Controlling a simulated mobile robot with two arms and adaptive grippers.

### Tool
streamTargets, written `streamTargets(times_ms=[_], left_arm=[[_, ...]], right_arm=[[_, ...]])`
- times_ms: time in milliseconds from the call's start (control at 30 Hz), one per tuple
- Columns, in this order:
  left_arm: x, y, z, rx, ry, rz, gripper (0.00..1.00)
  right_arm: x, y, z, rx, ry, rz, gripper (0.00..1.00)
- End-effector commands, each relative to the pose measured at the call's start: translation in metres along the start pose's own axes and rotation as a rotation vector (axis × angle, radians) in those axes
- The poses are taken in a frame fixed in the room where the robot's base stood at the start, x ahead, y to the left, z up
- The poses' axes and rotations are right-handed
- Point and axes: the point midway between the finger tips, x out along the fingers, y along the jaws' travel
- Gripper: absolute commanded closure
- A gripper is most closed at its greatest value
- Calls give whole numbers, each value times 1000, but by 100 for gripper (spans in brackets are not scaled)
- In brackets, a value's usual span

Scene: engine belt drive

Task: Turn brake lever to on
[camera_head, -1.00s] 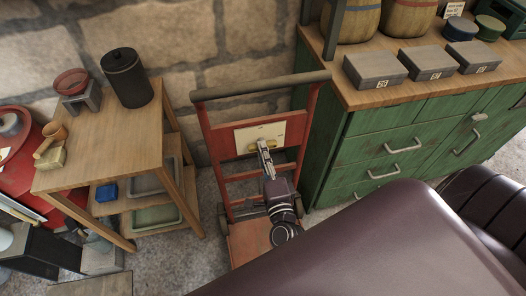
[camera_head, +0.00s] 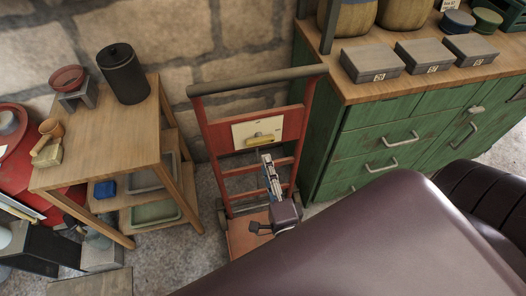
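A cream plate (camera_head: 270,128) is fixed to the upper part of a red hand truck. A yellow lever (camera_head: 262,140) lies about level across its lower part; I see no readable on or off mark. My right gripper (camera_head: 261,192) is in front of the hand truck, below the plate. One finger points up toward the lever and the other shows lower left, spread apart, with nothing between them. The upper fingertip looks just below the lever in the picture; I cannot tell the gap in depth. My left gripper is out of view.
The red hand truck (camera_head: 208,137) stands against the stone wall. A wooden table (camera_head: 105,140) with a black canister (camera_head: 123,75) is on its left. A green cabinet (camera_head: 365,150) is close on its right. A dark maroon surface (camera_head: 350,240) fills the lower foreground.

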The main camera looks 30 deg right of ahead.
Motion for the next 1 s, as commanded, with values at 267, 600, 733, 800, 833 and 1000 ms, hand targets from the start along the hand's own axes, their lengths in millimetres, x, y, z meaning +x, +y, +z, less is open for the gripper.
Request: streamTargets(times_ms=[267, 600, 733, 800, 833, 1000], left_arm=[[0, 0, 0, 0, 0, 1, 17], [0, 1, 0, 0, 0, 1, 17], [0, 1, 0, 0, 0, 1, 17], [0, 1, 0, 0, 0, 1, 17], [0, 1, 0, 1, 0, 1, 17], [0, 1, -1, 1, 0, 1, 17]], right_arm=[[-39, 0, 0, 0, -1, 0, 68], [-44, 0, 0, 0, 0, -1, 68], [-44, 0, 0, 0, 0, -1, 68], [-44, 0, 0, 0, 0, -1, 68], [-44, 0, 0, 0, 0, -1, 68], [-44, 0, 0, 0, 0, -1, 68]])
